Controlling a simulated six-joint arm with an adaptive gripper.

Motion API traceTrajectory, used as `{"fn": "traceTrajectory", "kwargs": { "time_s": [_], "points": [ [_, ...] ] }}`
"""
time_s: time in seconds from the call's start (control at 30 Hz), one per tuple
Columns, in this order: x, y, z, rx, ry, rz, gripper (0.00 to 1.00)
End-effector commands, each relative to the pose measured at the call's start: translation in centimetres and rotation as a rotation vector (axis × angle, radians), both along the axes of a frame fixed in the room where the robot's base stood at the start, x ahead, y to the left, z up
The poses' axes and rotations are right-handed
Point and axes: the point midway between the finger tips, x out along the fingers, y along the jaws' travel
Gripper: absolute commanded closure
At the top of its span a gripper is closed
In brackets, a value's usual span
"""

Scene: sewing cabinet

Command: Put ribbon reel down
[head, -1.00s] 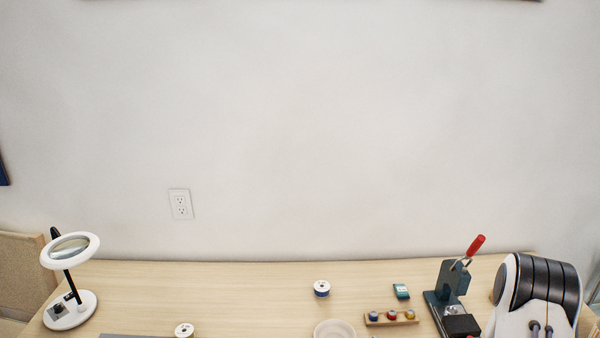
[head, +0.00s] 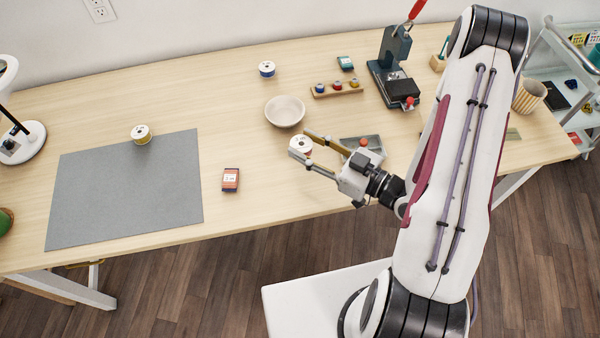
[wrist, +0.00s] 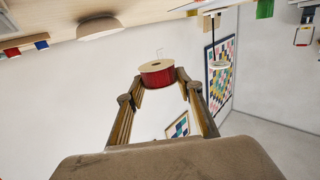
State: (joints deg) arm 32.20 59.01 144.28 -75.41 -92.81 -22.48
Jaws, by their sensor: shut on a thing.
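The ribbon reel (head: 300,147) has pale round ends; in the wrist view the reel (wrist: 158,78) shows red ribbon wound between them. My gripper (head: 301,144) is shut on it, with one finger on each side. In the wrist view the fingertips of my gripper (wrist: 160,74) press the reel's sides, and its underside faces no surface there. In the head view it appears over the wooden table (head: 215,105), right of the grey mat (head: 125,190) and just below the bowl (head: 284,111). Its height above the table is hard to judge.
A reel with yellow (head: 141,134) stands at the mat's upper edge and a blue one (head: 267,69) at the back. Most of the mat is bare.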

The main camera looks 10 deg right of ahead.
Motion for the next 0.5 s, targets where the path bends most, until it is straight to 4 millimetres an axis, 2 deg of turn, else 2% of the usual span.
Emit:
{"fn": "traceTrajectory", "kwargs": {
  "time_s": [0.17, 0.5],
  "points": [
    [-0.86, 0.45, 0.04, 0.004, -0.003, 0.029, 0.8],
    [-0.92, 0.5, 0.02, 0.003, -0.004, 0.031, 0.8]
  ]
}}
